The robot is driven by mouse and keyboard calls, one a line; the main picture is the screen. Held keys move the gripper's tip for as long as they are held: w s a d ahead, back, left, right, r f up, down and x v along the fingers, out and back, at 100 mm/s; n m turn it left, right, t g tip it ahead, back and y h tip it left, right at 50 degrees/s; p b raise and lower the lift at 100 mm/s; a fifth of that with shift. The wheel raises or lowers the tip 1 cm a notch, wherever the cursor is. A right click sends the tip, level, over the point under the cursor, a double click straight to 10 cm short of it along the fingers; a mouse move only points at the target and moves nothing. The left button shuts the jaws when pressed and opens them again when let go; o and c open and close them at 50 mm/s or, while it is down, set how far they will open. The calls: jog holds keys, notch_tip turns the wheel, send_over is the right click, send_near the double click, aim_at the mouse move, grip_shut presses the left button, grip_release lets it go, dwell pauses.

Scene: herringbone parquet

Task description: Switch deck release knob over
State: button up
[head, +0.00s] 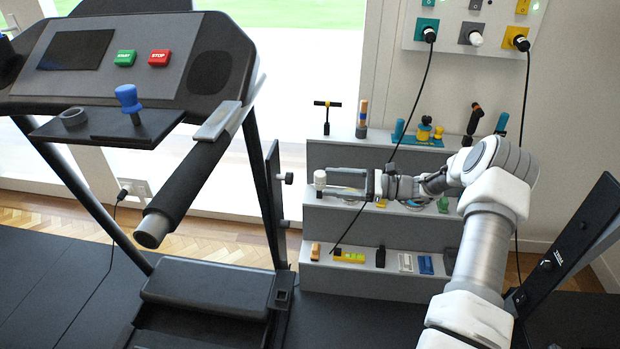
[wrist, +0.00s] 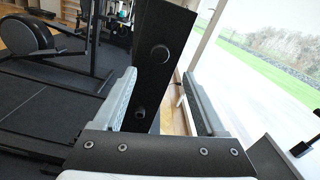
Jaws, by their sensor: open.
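A dark upright plate (head: 272,192) stands at the right side of the treadmill. It carries an upper round knob (head: 288,178) and a lower round knob (head: 285,223); I cannot tell by label which is the deck release knob. In the wrist view the black plate (wrist: 165,30) rises ahead, with the upper knob (wrist: 160,54) and the lower knob (wrist: 139,112) facing me. My gripper (head: 331,181) is open and points left at the plate, a gap short of the upper knob. In the wrist view both knobs appear between the open fingers (wrist: 160,90), and nothing is held.
A stepped grey rack (head: 330,215) with several small tools stands behind my gripper. The treadmill handrail (head: 190,180) and console (head: 130,60) are at left. A wall panel (head: 450,40) with plugs and hanging cables is at upper right.

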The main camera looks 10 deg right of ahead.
jog(key=v, duration=0.5)
jog(key=shift+d, duration=0.2)
